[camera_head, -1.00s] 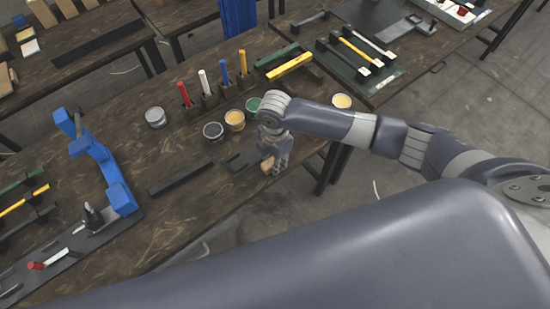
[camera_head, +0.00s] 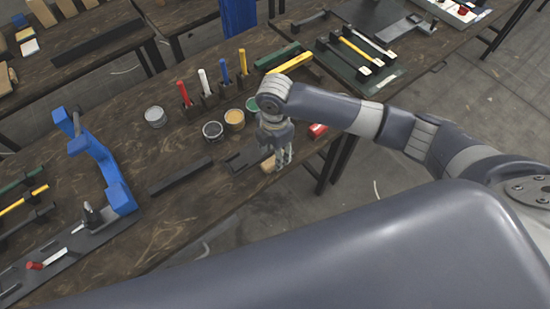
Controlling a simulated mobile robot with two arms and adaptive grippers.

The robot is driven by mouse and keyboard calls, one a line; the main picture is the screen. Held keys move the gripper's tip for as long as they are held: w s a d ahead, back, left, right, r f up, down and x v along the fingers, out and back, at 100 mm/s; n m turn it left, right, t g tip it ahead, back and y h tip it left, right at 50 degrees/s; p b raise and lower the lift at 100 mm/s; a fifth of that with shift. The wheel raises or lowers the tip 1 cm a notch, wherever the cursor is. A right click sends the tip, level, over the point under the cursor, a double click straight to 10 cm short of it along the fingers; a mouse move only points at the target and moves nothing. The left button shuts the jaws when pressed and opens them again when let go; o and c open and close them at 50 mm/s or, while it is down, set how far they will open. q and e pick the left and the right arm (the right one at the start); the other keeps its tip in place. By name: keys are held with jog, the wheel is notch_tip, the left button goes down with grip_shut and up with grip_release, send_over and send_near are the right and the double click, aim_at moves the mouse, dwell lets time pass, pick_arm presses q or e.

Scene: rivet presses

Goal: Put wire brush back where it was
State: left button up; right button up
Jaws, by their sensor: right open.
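A small tan wooden block-like piece (camera_head: 268,164), which may be the wire brush, lies at the right end of a dark holder (camera_head: 243,160) near the table's front edge. Its bristles cannot be made out. My right gripper (camera_head: 283,166) points down just to the right of this piece, with its fingers apart and nothing seen between them. Whether a finger touches the piece cannot be told. My left gripper is not in view.
Open tins (camera_head: 213,131) and upright coloured handles (camera_head: 203,82) stand behind the holder. A dark bar (camera_head: 180,176) lies to its left. A blue press (camera_head: 105,165) stands further left. A red object (camera_head: 318,130) shows beside my right forearm.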

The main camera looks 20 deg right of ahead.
notch_tip(320, 180, up, 8)
jog(key=shift+f+b, duration=0.2)
jog(key=shift+b, duration=0.1)
jog(key=shift+s+a+f, duration=0.1)
dwell(0.3)
